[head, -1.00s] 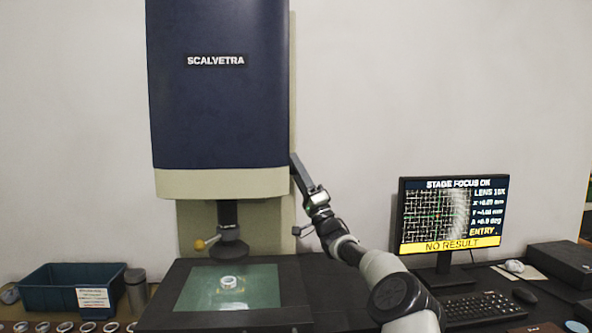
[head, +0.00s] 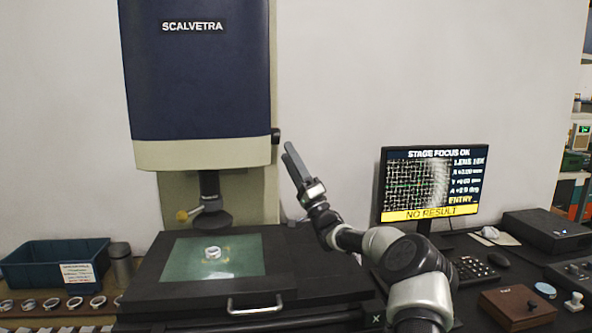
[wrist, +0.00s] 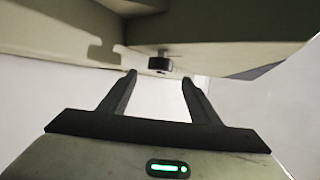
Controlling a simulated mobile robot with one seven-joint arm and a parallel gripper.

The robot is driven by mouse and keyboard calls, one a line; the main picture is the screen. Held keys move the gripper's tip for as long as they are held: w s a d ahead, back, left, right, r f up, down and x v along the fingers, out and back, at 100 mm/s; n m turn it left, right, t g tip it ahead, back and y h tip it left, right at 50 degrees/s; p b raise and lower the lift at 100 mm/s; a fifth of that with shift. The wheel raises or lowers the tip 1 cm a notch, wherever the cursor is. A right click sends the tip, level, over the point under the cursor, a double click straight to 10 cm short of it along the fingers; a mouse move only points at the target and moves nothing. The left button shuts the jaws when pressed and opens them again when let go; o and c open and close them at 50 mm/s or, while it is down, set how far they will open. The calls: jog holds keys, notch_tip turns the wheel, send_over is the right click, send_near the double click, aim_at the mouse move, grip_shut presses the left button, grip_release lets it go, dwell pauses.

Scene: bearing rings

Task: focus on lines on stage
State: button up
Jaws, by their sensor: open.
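The stage (head: 180,268) of the SCALVETRA measuring machine has a green glass plate with a white metal ring (head: 212,253) lying on it, below the lens. The monitor (head: 433,185) reads STAGE FOCUS OK, with NO RESULT in a yellow bar. Its picture shows a light grid of lines and a pale curved band. A dark knob (head: 276,136) sits on the right side of the machine's head; it also shows in the wrist view (wrist: 159,64), ahead of the fingers and apart from them. My gripper (head: 291,148) is open and empty, right of the machine's column.
A blue bin (head: 55,268) and a grey cylinder (head: 120,263) stand left of the stage, with a row of rings (head: 55,303) in front.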

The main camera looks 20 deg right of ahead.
jog(key=shift+v, duration=2.3)
